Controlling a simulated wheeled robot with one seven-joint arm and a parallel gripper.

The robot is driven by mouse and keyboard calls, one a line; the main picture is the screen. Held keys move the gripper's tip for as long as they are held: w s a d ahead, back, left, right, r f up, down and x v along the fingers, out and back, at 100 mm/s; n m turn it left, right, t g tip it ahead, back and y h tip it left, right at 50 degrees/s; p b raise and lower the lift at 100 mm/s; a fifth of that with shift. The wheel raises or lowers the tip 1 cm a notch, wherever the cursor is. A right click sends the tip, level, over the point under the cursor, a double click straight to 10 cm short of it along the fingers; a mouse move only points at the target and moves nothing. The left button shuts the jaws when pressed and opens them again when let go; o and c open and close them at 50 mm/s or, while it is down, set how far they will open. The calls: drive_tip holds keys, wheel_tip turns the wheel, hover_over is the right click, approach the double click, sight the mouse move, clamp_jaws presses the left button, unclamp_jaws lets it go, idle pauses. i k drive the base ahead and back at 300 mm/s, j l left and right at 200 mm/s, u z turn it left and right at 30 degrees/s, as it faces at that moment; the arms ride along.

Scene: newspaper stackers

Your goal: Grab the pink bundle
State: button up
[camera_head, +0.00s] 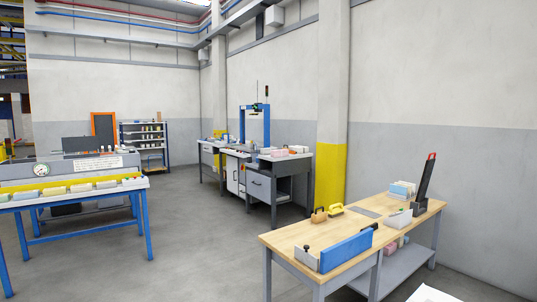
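A small pink item (389,249) shows under the near wooden-topped workbench (345,220), on its grey lower shelf, partly hidden by the bench top. A pale pink item (277,153) lies on the far workbench (262,158) beside the blue frame. Both are too small to tell which is the pink bundle.
A blue-legged conveyor table (75,197) stands left. Grey floor (190,245) between them is clear.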

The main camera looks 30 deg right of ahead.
sight(284, 152)
drive_tip(key=i+j, duration=0.1)
drive_tip(key=i, duration=1.8)
drive_tip(key=i+j, duration=0.1)
drive_tip(key=i, duration=1.8)
drive_tip(key=i+z, duration=0.15)
drive_tip(key=i, duration=0.5)
drive_tip(key=i+j+z, duration=0.15)
drive_tip(key=i, duration=0.45)
drive_tip(key=i+j+z, duration=0.15)
drive_tip(key=i, duration=0.45)
drive_tip(key=i+l+z, duration=0.1)
drive_tip(key=i+z, duration=0.25)
drive_tip(key=i, duration=0.15)
drive_tip(key=i+z, duration=0.35)
drive_tip(key=i+j+z, duration=0.35)
drive_tip(key=i, duration=0.25)
drive_tip(key=i+l, duration=0.15)
drive_tip(key=i, duration=0.2)
drive_tip(key=i+l+u, duration=0.1)
drive_tip(key=i, duration=0.3)
drive_tip(key=i+l, duration=0.15)
drive_tip(key=i, duration=0.2)
drive_tip(key=i+j+u, duration=0.1)
drive_tip(key=i+u, duration=0.7)
drive_tip(key=i+l, duration=0.05)
drive_tip(key=i, duration=0.05)
